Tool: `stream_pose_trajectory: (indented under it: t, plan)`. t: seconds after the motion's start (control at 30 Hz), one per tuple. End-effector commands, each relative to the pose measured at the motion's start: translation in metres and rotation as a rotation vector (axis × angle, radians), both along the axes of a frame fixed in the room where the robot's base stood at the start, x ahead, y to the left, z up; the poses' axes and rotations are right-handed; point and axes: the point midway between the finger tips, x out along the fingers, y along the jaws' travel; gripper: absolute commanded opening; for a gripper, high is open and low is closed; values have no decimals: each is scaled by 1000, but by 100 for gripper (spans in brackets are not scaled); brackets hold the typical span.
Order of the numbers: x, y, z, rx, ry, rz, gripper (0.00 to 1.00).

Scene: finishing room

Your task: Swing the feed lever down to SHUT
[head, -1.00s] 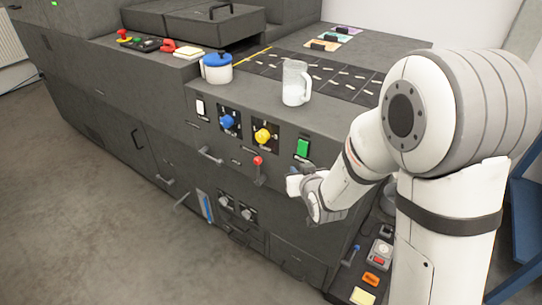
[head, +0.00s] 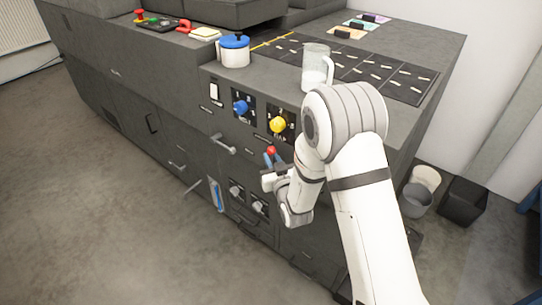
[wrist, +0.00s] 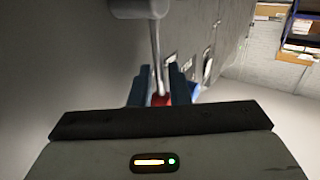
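The feed lever appears to be the one with a red ball knob (head: 271,150) on the front of the dark machine. In the head view the knob sits at the top, above my gripper (head: 274,164); its rod is hidden there. In the wrist view the knob (wrist: 161,99) lies between the two blue fingers of my gripper (wrist: 160,88), with its metal rod (wrist: 155,50) running up to a pale hub. The fingers stand about a knob's width apart. Whether they press on the knob I cannot tell. No SHUT label is readable.
A blue knob (head: 240,107) and a yellow knob (head: 278,124) are above the lever, with a bar handle (head: 222,143) to its left. Two small dials are below. A clear jug (head: 316,68) and a blue-lidded pot (head: 234,50) stand on top. Floor at left is clear.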

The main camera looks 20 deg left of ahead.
Motion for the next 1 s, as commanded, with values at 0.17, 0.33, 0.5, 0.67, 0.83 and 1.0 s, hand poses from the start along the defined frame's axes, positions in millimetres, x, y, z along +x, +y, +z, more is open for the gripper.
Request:
stream_pose_trajectory:
  t: [0.17,0.33,0.5,0.67,0.83,1.0]
  plan:
    - [10,4,0,0,0,-4,16]
    - [11,3,0,-1,1,-6,16]
    - [11,3,0,-1,1,-6,7]
    - [11,2,0,-1,1,-8,0]
    - [11,1,0,-1,1,-9,0]
    - [13,6,0,-1,1,-12,0]
